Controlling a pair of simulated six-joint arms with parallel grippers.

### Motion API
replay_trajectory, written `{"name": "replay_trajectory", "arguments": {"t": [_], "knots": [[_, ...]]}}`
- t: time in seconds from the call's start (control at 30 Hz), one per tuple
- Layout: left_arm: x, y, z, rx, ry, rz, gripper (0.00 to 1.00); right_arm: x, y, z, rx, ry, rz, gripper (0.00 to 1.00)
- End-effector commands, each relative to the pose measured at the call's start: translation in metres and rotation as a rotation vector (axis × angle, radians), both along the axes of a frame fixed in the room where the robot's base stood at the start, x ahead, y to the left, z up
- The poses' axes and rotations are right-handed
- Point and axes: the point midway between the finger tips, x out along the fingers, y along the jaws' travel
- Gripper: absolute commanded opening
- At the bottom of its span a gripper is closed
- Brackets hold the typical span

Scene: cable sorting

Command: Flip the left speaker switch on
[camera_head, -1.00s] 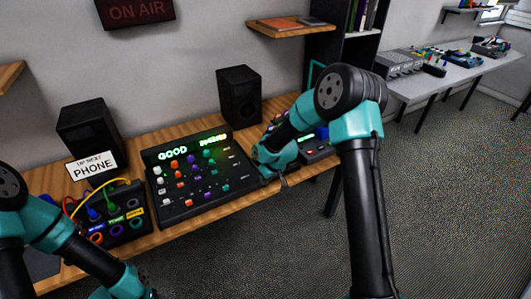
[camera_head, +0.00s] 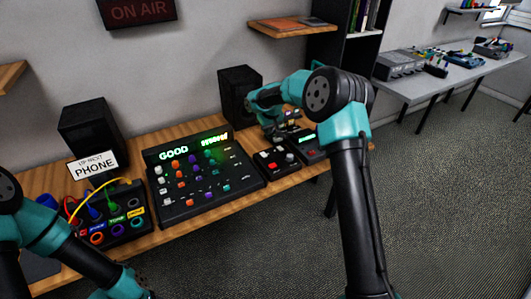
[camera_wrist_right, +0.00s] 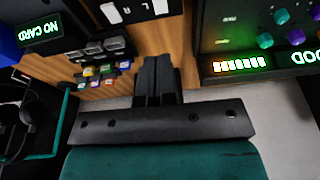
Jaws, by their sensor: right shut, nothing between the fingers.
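Two black speakers stand at the back of the wooden desk: the left speaker (camera_head: 88,130) behind a sign and the right speaker (camera_head: 238,92) against the wall. A small black switch box (camera_head: 274,160) with a red part and pale switches sits right of the mixer. Two white switches (camera_wrist_right: 135,12) show at the top of the right wrist view; their labels are unreadable. My right gripper (camera_wrist_right: 157,60) is shut and empty, above the desk behind the switch box, apart from the switches. In the head view, the right arm partly hides the right speaker. My left gripper is out of view.
The mixer (camera_head: 205,180) with coloured knobs and a lit GOOD display fills the desk's middle. A patch box (camera_head: 120,222) with cables is at the left. A NO CARD display unit (camera_wrist_right: 40,32) and small coloured keys (camera_wrist_right: 103,70) are near my right gripper.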

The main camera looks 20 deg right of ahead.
Motion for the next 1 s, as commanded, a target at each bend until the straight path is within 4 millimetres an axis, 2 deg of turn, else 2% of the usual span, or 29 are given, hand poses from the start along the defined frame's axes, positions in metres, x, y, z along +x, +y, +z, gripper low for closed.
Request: {"name": "replay_trajectory", "arguments": {"t": [0.17, 0.37, 0.83, 1.0], "knots": [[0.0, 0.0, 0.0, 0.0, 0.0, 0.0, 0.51, 0.001, 0.0, -0.004, 0.001, 0.001, 0.0, 0.0], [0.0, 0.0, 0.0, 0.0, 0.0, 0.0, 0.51, 0.005, 0.0, -0.024, 0.001, 0.002, 0.0, 0.0], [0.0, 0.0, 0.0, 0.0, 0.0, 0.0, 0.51, 0.023, 0.003, -0.1, 0.001, 0.001, 0.0, 0.0], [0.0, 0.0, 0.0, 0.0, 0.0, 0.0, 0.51, 0.02, 0.003, -0.123, 0.001, 0.001, 0.001, 0.0]]}}
